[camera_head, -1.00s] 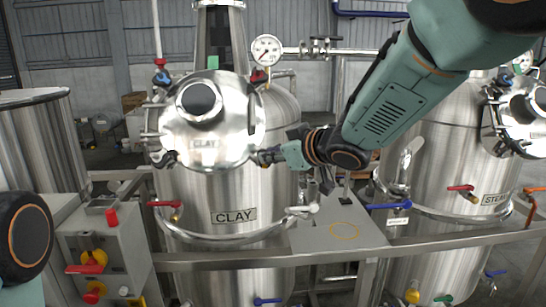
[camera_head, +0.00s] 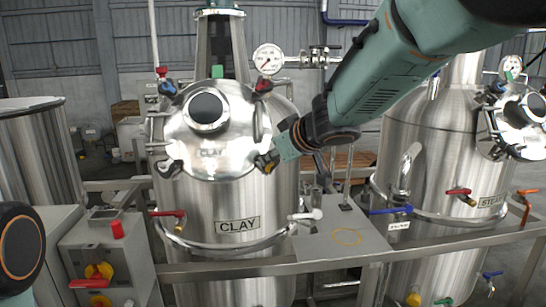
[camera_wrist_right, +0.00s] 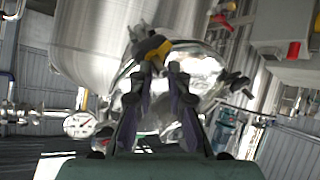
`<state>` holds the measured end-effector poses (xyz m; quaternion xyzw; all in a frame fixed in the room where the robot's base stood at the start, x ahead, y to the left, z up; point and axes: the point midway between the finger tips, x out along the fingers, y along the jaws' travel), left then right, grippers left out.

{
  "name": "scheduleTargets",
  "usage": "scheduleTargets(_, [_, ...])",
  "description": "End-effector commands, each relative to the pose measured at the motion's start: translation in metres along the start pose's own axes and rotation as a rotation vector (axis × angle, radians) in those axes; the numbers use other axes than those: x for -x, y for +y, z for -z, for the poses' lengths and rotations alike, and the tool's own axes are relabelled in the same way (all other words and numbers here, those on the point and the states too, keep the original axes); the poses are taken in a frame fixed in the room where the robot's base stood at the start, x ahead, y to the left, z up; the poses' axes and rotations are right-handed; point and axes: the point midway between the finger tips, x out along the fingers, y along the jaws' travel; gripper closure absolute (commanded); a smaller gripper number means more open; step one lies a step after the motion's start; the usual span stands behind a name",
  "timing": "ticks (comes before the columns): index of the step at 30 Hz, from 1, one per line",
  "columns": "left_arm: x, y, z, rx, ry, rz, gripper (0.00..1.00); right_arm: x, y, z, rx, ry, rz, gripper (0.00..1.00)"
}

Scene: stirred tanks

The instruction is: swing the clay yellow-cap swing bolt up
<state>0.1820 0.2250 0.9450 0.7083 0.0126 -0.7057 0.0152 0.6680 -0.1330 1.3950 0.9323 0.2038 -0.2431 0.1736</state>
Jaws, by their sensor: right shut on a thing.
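The clay tank (camera_head: 190,225) carries a shiny round lid (camera_head: 240,125) marked CLAY. The yellow-cap swing bolt (camera_head: 268,163) is at the lid's lower right edge; its yellow cap also shows in the right wrist view (camera_wrist_right: 158,48). My right gripper (camera_head: 272,159) reaches it from the upper right and is shut on it. In the right wrist view the two fingertips (camera_wrist_right: 158,66) meet the bolt just below the cap. The fingers hide part of the bolt in the head view. My left gripper is out of view.
Other swing bolts around the lid have a blue cap (camera_head: 167,87), a green cap (camera_head: 217,72) and a red cap (camera_head: 263,86). A pressure gauge (camera_head: 268,59) and pipe stand behind. A second tank (camera_head: 430,160) is at the right. A control box (camera_head: 105,258) is at front left.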

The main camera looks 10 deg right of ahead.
Motion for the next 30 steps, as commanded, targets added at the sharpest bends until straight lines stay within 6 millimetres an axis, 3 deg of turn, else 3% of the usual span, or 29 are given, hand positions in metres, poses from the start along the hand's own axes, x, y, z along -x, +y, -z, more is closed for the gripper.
scheduleTargets(23, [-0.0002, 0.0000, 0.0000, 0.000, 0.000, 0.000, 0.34, -0.0013, -0.0034, -0.0004, -0.007, -0.030, 0.000, 1.00])
scheduleTargets(24, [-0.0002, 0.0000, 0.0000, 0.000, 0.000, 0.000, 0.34, -0.0013, -0.0034, -0.0001, -0.006, -0.030, 0.000, 0.82])
scheduleTargets(30, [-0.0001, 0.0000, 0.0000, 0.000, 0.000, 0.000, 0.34, -0.0012, -0.0029, 0.0012, -0.007, -0.028, -0.002, 0.67])
